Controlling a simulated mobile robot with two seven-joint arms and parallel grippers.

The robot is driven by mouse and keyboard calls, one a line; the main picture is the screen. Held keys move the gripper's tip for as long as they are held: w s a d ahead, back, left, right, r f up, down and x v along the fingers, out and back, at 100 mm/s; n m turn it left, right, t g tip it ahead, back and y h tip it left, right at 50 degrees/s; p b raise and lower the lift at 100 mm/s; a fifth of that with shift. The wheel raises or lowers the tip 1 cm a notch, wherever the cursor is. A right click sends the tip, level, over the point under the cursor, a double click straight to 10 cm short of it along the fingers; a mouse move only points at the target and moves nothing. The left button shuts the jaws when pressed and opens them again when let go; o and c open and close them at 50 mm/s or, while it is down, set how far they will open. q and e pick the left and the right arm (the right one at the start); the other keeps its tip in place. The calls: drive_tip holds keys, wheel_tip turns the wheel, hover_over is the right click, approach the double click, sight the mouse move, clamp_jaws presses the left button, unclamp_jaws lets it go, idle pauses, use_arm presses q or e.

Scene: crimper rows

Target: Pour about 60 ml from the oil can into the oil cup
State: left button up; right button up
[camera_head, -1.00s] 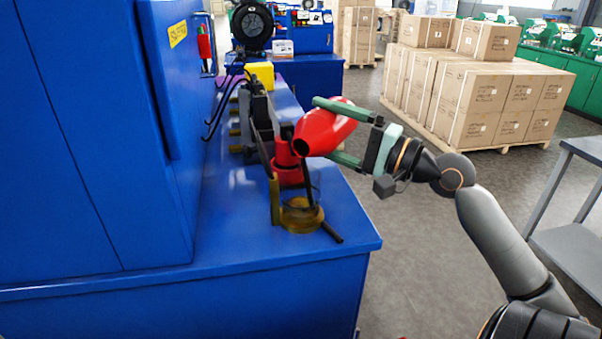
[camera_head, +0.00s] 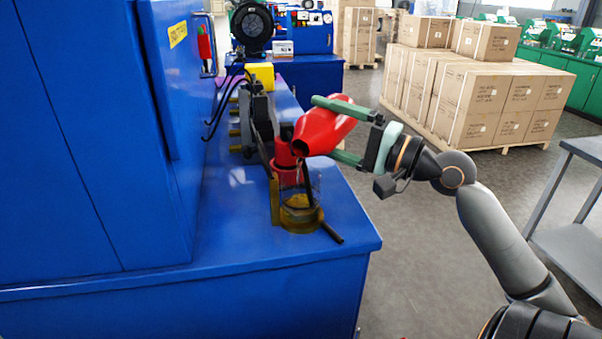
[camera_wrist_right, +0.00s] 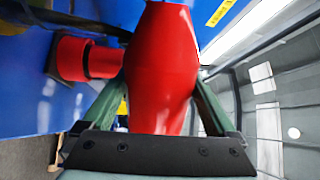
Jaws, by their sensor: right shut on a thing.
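The red oil can (camera_head: 326,127) is held between the green fingers of my right gripper (camera_head: 324,128), shut on its body. The can is tipped, with its dark mouth facing down and left above the clear oil cup (camera_head: 314,186). In the right wrist view the can (camera_wrist_right: 162,65) fills the middle between the fingers. My left gripper is not in view.
A red cylindrical part (camera_head: 284,173) stands just behind the cup. A dark rod (camera_head: 332,233) lies beside the cup on the blue bench (camera_head: 225,235). A tall blue cabinet (camera_head: 90,130) bounds the left. Stacked cartons (camera_head: 480,100) stand at the back right.

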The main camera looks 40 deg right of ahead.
drive_tip(key=shift+r+n, duration=0.35)
drive_tip(key=shift+n, duration=0.15)
idle(1.4)
drive_tip(key=shift+f+m, duration=0.3)
drive_tip(key=shift+m, duration=0.1)
drive_tip(key=shift+w+d+f+m+p, duration=0.1)
drive_tip(key=shift+f+m+p, duration=0.15)
drive_tip(key=shift+m, duration=0.3)
drive_tip(key=shift+d+f+m+p, duration=0.1)
drive_tip(key=shift+f+m+p, duration=0.1)
drive_tip(key=shift+m, duration=0.35)
drive_tip(key=shift+r+m+h+p, duration=0.4)
drive_tip(key=shift+r+m+p, duration=0.15)
drive_tip(key=shift+m+p, duration=0.45)
drive_tip(key=shift+f+m+b, duration=0.3)
drive_tip(key=shift+f+b, duration=0.1)
drive_tip(key=shift+f, duration=0.25)
